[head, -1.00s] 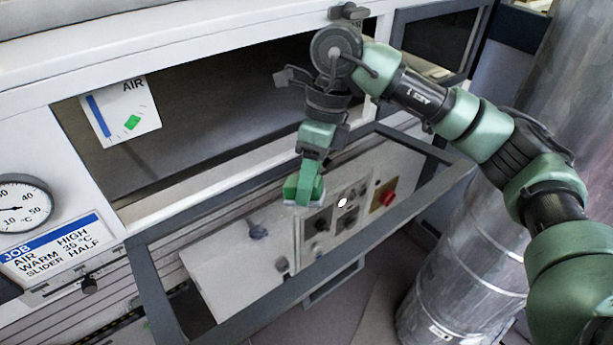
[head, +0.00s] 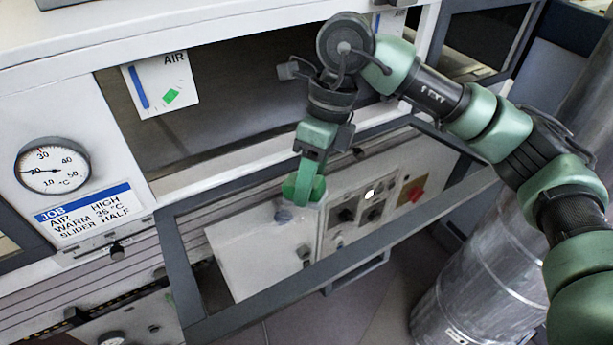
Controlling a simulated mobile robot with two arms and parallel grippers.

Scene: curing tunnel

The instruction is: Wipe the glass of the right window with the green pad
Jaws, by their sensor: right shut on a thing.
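My right gripper (head: 304,186) reaches in from the right and is shut on the pad (head: 303,200). The pad is small and mostly hidden between and below the green fingers. It is at the clear glass (head: 255,235) of a dark-grey-framed window (head: 345,245) that hangs tilted out below the dark opening. My left gripper is out of view.
A dial gauge (head: 53,165) and a blue-headed job card (head: 86,212) are on the white wall at left. An AIR card (head: 161,84) hangs at the opening. A metal cylinder (head: 470,300) stands at right.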

